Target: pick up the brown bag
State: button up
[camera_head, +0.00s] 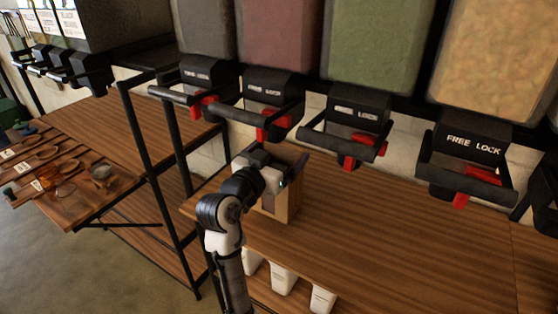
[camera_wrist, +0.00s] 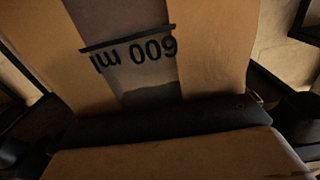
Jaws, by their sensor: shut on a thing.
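The brown bag (camera_head: 283,206) stands on the wooden shelf in the head view, below the dispensers and partly hidden by my arm and gripper. In the wrist view the bag (camera_wrist: 215,75) fills most of the picture. Its clear window strip bears an upside-down "600 ml" mark and shows dark contents. My gripper (camera_head: 275,172) is at the top of the bag, shut on it. In the wrist view a dark bar of the gripper (camera_wrist: 165,125) lies across the bag. I cannot tell whether the bag's base touches the shelf.
Several dispensers with black "FREE LOCK" spouts and red levers (camera_head: 362,150) hang just above and behind the bag. The wooden shelf (camera_head: 400,245) is clear to the right. White containers (camera_head: 284,279) stand below its front edge. A table with small dishes (camera_head: 70,185) is at left.

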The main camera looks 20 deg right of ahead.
jog(key=b+v, duration=0.1)
jog(key=v, duration=1.4)
jog(key=shift+r, duration=0.35)
jog(key=shift+s+a+p, duration=0.2)
jog(key=shift+a+p, duration=0.15)
jog(key=shift+p, duration=0.7)
jog(key=p+v, duration=0.2)
jog(key=p, duration=0.3)
jog(key=shift+s+f+p, duration=0.1)
jog(key=shift+s+p, duration=0.05)
jog(key=shift+p, duration=0.25)
jog(key=shift+a, duration=0.15)
